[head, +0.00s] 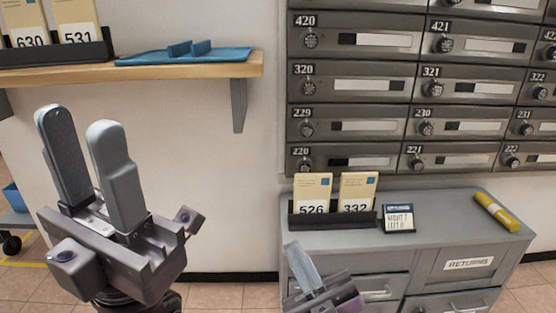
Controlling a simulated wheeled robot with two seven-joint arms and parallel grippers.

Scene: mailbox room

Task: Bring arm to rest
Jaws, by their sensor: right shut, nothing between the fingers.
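My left gripper (77,117) is at the left of the head view, pointing up in front of the wall below the wooden shelf. Its two grey fingers stand apart with a gap between them, and nothing shows in the gap. My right gripper (292,247) is at the bottom middle, in front of the left front edge of the grey cabinet (420,212). It is shut and empty, and its fingers point up. Most of the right arm is out of the picture.
A wooden shelf (200,70) holds blue trays (185,57) and a dark rack with envelopes 630 (30,41) and 531 (78,38). The cabinet bears envelopes 526 (312,209) and 332 (355,206), a small sign (399,218) and a yellow tube (496,211). Mailboxes (420,85) hang above.

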